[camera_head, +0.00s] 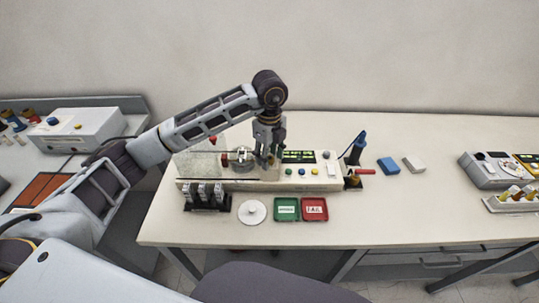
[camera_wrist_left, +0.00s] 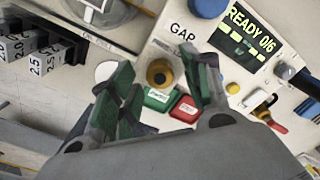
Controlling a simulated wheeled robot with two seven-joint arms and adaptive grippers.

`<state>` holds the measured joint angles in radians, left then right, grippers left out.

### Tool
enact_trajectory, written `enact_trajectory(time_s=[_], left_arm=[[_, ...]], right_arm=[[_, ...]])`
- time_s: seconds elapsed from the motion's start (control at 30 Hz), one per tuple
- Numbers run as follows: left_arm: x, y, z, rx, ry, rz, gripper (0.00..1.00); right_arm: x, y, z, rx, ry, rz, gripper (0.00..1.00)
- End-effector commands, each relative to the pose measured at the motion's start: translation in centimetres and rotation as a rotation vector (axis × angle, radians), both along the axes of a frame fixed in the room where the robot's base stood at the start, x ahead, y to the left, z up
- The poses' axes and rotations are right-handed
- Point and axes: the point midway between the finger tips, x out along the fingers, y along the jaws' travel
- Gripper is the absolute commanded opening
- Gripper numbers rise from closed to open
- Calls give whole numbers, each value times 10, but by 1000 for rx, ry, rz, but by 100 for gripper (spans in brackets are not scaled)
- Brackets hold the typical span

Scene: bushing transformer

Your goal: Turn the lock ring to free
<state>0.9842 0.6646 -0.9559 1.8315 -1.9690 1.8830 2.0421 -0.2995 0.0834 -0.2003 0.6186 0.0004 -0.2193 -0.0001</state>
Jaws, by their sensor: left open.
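In the head view the left gripper (camera_head: 267,160) points down over the station and hides the ring. My right gripper is not in view.
A blue knob (camera_wrist_left: 208,6) and a screen reading READY 0/6 (camera_wrist_left: 245,38) are close by. Green (camera_head: 287,209) and red (camera_head: 314,209) trays, a white disc (camera_head: 252,212) and a black gauge rack (camera_head: 207,197) stand in front.

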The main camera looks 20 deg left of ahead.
Motion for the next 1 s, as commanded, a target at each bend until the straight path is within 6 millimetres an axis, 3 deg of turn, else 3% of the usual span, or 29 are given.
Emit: enact_trajectory(time_s=[0.27, 0.63, 1.0], left_arm=[[1, 0, 22, -1, -4, 0, 48], [1, 0, 75, -1, -4, 0, 48], [1, 0, 107, -1, -3, 0, 48]], right_arm=[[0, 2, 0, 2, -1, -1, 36], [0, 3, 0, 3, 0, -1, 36], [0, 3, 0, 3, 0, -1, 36]])
